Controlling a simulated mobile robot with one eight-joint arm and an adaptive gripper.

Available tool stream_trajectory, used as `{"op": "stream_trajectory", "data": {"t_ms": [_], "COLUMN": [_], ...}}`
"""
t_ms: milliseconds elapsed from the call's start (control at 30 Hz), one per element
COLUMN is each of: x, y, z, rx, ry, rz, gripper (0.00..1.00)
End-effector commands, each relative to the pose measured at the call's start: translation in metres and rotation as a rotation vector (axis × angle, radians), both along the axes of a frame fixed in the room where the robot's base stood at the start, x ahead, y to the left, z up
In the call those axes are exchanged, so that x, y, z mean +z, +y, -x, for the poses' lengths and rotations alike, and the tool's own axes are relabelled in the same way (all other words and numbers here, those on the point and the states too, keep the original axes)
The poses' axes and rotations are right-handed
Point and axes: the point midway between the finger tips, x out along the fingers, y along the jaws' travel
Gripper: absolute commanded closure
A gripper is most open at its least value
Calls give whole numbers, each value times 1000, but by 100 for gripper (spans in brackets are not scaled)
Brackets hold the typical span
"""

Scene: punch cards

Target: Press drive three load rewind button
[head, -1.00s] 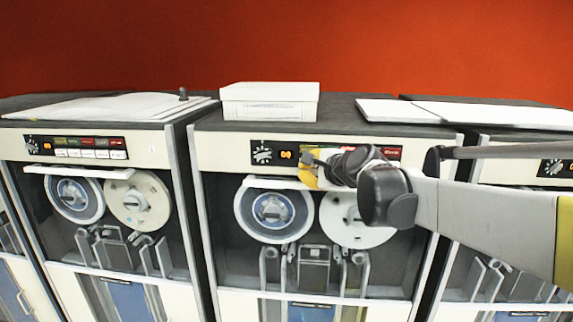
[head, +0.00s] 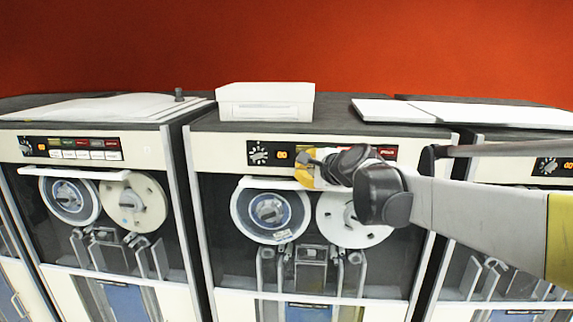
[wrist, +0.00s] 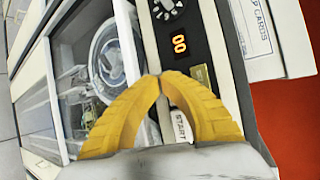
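My gripper (head: 303,170) is in front of the control panel (head: 258,154) of the middle tape drive in the head view. In the wrist view its two yellow fingers (wrist: 160,77) meet at the tips, with nothing between them. The tips are at the panel's edge beside the orange number display (wrist: 179,43). A white button marked START (wrist: 181,125) shows between the fingers. The load rewind button cannot be made out; the gripper hides most of the middle drive's buttons. Whether the fingertips touch the panel is not clear.
A white box (head: 264,102) sits on top of the middle drive. Another tape drive (head: 150,137) stands to the left, and one (head: 553,167) to the right, partly behind my arm. Tape reels (head: 268,210) sit below the panel. A red wall is behind.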

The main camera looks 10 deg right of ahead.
Motion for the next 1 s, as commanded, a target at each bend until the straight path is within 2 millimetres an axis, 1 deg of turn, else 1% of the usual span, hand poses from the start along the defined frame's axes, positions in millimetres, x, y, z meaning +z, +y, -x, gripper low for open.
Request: {"op": "stream_trajectory", "data": {"t_ms": [233,633,1000], "x": [0,0,1], "y": [4,6,17], "z": [13,17,50], "rx": [0,0,1], "ry": [0,0,0], "rz": [0,0,1], "gripper": [100,100,100]}}
